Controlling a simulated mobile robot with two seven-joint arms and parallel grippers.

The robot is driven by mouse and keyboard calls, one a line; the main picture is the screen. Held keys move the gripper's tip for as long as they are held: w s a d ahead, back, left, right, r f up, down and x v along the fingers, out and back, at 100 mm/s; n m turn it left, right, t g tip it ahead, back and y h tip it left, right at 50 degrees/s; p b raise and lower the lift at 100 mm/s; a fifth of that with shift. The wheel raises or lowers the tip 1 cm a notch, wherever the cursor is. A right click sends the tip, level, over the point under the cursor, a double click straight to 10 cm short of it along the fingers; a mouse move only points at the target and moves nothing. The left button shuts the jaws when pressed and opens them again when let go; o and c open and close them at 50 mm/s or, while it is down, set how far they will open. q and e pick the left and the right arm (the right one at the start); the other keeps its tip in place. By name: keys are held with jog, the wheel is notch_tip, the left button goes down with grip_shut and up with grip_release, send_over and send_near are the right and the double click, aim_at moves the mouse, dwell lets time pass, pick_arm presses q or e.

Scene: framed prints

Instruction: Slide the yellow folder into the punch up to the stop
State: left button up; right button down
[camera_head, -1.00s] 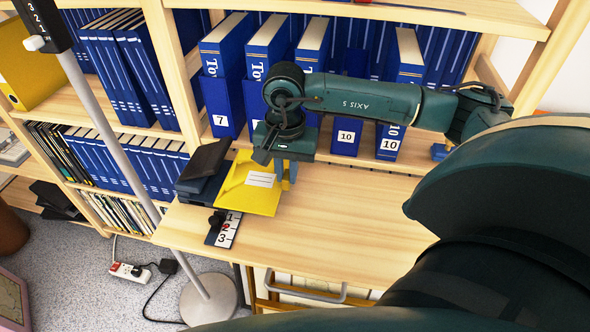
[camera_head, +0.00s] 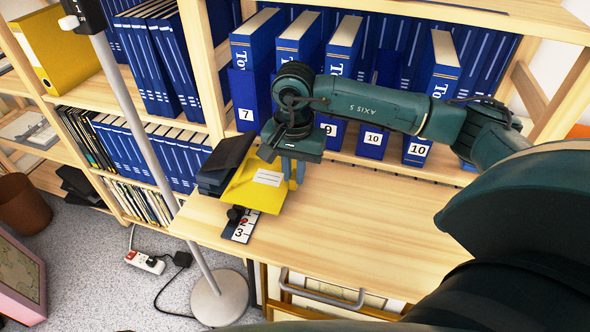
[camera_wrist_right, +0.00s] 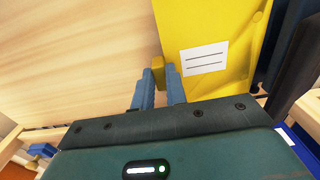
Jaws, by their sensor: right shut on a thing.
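The yellow folder (camera_head: 246,190), with a white label, lies flat on the wooden desk. It also shows in the right wrist view (camera_wrist_right: 205,20). The dark punch (camera_head: 224,162) stands at the folder's left side, and its dark edge shows in the right wrist view (camera_wrist_right: 287,50). The folder's left edge meets the punch; how deep it sits is hidden. My right gripper (camera_head: 291,178) is at the folder's right edge. Its blue fingers (camera_wrist_right: 158,80) are shut on a small yellow grip block (camera_wrist_right: 158,66) of the folder. My left gripper is out of view.
A numbered scale (camera_head: 239,233) with a black knob (camera_head: 235,213) lies in front of the punch. Blue numbered binders (camera_head: 372,140) line the desk's back. A grey pole (camera_head: 160,150) stands at left. The desk (camera_head: 340,220) is clear to the right.

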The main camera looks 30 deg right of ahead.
jog(key=shift+w+a, duration=0.45)
jog(key=shift+w, duration=0.05)
jog(key=shift+w+a+b, duration=0.55)
jog(key=shift+w+a, duration=0.2)
jog(key=shift+w, duration=0.05)
jog(key=c, duration=1.3)
grip_release()
jog(key=shift+c, duration=0.2)
notch_tip(320, 180, up, 7)
jog(key=p, duration=0.4)
